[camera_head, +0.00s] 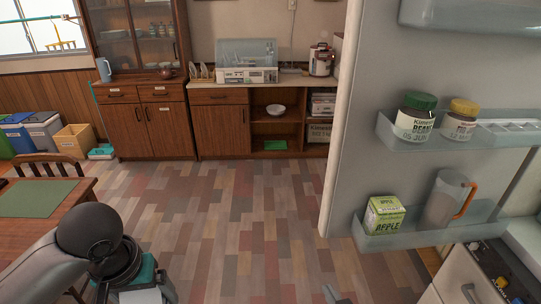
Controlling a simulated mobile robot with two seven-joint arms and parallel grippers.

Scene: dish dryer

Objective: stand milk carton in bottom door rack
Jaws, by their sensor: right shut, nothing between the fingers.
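The open door (345,130) of a pale fridge stands at the right of the head view. Its bottom rack (425,237) holds a green and white carton marked APPLE (384,214), upright at the left, and a grey jug with an orange handle (446,198) to its right. I see no carton marked as milk. My right gripper (336,296) shows only as a small grey part at the bottom edge, below and left of the rack; it is shut and empty. My left arm enters at the lower left; its gripper is not seen.
The upper door rack (462,133) holds a green-lidded jar (415,118) and a yellow-lidded jar (460,120). A table (85,190) and chair stand at the left. Wooden cabinets (160,128) line the back wall. The floor between is clear.

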